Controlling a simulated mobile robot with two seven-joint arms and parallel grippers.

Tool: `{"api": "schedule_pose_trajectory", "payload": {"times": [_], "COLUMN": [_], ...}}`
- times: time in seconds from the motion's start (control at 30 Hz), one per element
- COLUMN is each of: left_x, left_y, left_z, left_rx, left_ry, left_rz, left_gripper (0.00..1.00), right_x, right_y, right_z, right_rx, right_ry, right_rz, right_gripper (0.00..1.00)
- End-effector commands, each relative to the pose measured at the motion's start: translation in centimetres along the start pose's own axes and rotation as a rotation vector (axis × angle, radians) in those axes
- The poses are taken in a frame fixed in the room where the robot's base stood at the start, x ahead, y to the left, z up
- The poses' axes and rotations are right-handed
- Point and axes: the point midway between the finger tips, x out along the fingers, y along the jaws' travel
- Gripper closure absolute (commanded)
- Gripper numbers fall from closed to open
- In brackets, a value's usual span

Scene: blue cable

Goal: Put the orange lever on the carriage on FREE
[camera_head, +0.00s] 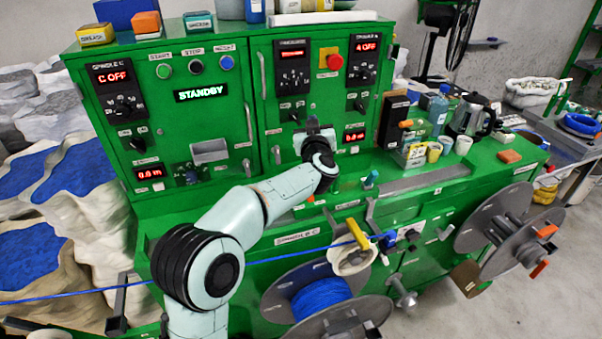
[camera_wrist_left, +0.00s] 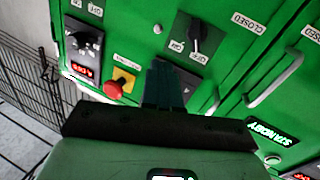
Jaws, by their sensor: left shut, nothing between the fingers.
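An orange-yellow lever (camera_head: 357,233) sticks up at a slant from the carriage (camera_head: 385,243) in front of the green machine, above the blue cable spool. Which setting it points at is too small to read. My left gripper (camera_head: 314,127) is up at the green cabinet front, well above and behind the lever. In the left wrist view its dark fingers (camera_wrist_left: 166,82) are shut with nothing between them, close to the panel below a black ON/OFF knob (camera_wrist_left: 197,38). The lever is not in the wrist view. My right gripper is in neither view.
A blue cable (camera_head: 110,290) runs across the front to the carriage. A blue cable spool (camera_head: 322,298) stands below it, and an empty grey spool (camera_head: 495,215) at the right. A red button (camera_head: 332,60) is on the cabinet. Bottles, cups and a kettle (camera_head: 473,117) crowd the right ledge.

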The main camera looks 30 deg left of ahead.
Motion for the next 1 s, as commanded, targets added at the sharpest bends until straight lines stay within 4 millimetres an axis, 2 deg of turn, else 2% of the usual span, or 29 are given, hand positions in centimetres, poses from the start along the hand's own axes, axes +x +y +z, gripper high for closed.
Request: {"api": "schedule_pose_trajectory", "payload": {"times": [0.07,0.17,0.27,0.33,0.5,0.6,0.7,0.83,1.0], "left_x": [0.5,0.0,-1.3,-2.6,-6.6,-8.7,-10.1,-10.8,-9.8], "left_y": [-0.4,-0.3,-1.2,-2.5,-7.5,-10.3,-12.3,-13.2,-12.7], "left_z": [0.5,1.3,2.9,4.2,7.3,8.5,9.0,9.5,11.3], "left_rx": [-0.074,-0.153,-0.206,-0.228,-0.253,-0.259,-0.263,-0.264,-0.264], "left_ry": [-0.055,-0.172,-0.337,-0.473,-0.799,-0.936,-1.019,-1.061,-1.067], "left_rz": [0.131,0.285,0.383,0.412,0.336,0.245,0.17,0.128,0.126], "left_gripper": [1.0,1.0,1.0,1.0,1.0,1.0,1.0,1.0,1.0], "right_x": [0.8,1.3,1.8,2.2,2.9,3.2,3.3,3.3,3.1], "right_y": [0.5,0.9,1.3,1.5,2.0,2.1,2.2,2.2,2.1], "right_z": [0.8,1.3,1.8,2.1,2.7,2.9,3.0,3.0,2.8], "right_rx": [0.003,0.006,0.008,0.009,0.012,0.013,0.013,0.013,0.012], "right_ry": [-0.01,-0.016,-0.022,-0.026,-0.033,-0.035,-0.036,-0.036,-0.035], "right_rz": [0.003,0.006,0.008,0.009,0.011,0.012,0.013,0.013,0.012], "right_gripper": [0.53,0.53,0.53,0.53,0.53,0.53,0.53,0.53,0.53]}}
